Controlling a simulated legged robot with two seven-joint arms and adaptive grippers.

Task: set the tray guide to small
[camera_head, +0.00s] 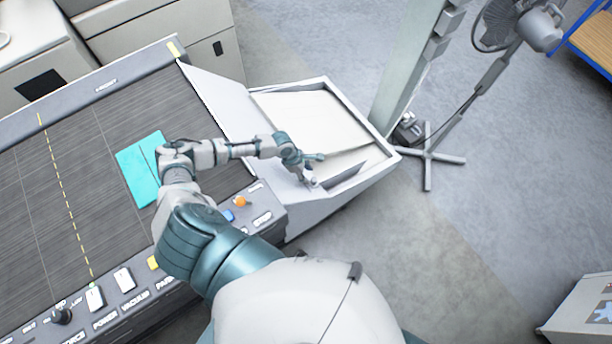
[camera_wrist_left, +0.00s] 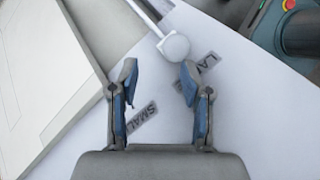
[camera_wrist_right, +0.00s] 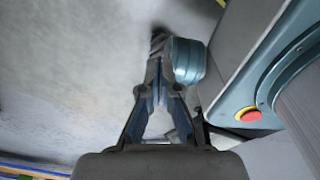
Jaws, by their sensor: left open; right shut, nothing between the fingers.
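The tray guide's lever shows in the left wrist view as a pale rod ending in a round white knob (camera_wrist_left: 175,46). The knob lies beside the LARGE label (camera_wrist_left: 206,63); the SMALL label (camera_wrist_left: 142,118) is lower, between my fingers in the picture. My left gripper (camera_head: 315,170) is open above the side of the white tray (camera_head: 318,82). In its wrist view the open fingers (camera_wrist_left: 160,70) point at the knob, which shows just past the fingertips, nearer the right one; contact cannot be told. My right gripper (camera_wrist_right: 158,88) is shut and empty, outside the head view.
The machine's dark belt (camera_head: 75,150) carries a teal piece (camera_head: 131,173). A control panel with an orange knob (camera_head: 241,202) runs along its front edge. A pillar (camera_head: 408,75) and a fan (camera_head: 535,28) stand beyond the tray. A red button (camera_wrist_right: 248,114) shows in the right wrist view.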

